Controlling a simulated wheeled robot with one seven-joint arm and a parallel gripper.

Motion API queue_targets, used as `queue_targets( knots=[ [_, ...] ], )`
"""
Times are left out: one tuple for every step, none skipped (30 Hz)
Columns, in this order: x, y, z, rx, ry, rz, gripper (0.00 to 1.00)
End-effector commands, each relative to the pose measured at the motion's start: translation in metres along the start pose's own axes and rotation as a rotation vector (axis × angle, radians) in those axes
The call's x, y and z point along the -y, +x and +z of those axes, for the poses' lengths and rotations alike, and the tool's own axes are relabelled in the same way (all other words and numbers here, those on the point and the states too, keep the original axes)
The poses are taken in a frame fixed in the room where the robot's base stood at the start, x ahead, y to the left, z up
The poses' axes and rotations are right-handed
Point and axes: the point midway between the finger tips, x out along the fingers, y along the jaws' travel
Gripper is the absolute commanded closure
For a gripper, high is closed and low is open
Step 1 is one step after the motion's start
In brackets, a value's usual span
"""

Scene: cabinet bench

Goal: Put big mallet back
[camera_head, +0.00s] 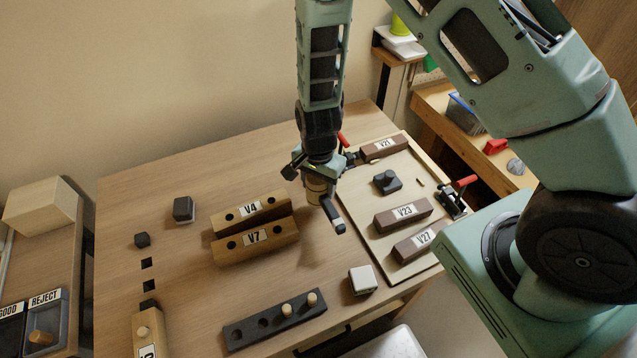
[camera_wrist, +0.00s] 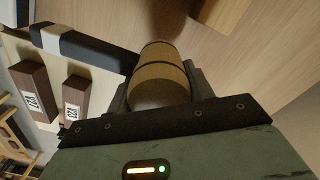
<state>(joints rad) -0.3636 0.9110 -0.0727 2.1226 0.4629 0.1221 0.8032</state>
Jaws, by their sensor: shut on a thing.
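The big mallet has a wooden, barrel-like head (camera_head: 315,192) with dark bands and a dark handle (camera_head: 333,214). My gripper (camera_head: 314,178) is shut on the head, just above the bench (camera_head: 178,282). In the wrist view the head (camera_wrist: 161,72) sits between the two fingers. The handle (camera_wrist: 85,48) reaches out to the left there, with a pale band near its end. In the head view the handle points down and to the right. I cannot tell from these frames which spot is the mallet's place.
Wooden blocks V4 (camera_head: 267,210) and V7 (camera_head: 275,242) lie left of the mallet. A pale board (camera_head: 375,225) with blocks and red-handled clamps lies to its right. A dark peg block (camera_head: 252,333) and a white block (camera_head: 363,280) are in front.

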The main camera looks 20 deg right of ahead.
Motion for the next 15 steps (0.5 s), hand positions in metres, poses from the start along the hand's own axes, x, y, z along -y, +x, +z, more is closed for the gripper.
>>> queue_targets(
  knots=[
    [0.0001,-0.0001,0.0,0.0,0.0,0.0,0.85],
    [0.0001,0.0002,0.0,0.0,0.0,0.0,0.85],
    [0.0001,0.0006,0.0,0.0,0.0,0.0,0.85],
    [0.0001,0.001,-0.0001,0.0,0.0,0.0,0.85],
    [0.0001,0.0016,0.0,0.0,0.0,0.0,0.85],
    [0.0001,0.0024,0.0,0.0,0.0,0.0,0.85],
    [0.0001,0.0032,0.0,0.0,0.0,0.0,0.85],
    [0.0001,0.0039,0.0,0.0,0.0,0.0,0.85],
    [0.0001,0.0049,0.0,0.0,0.0,0.0,0.85],
    [0.0001,0.0057,0.0,0.0,0.0,0.0,0.85],
    [0.0001,0.0064,0.0,0.0,0.0,0.0,0.85],
    [0.0002,0.0072,0.0,0.0,0.0,0.0,0.85],
    [0.0002,0.0076,0.0,0.0,0.0,0.0,0.85],
    [0.0002,0.0079,0.0,0.0,0.0,0.0,0.85],
    [0.0003,0.008,0.0,0.0,0.0,-0.001,0.85]
  ],
)
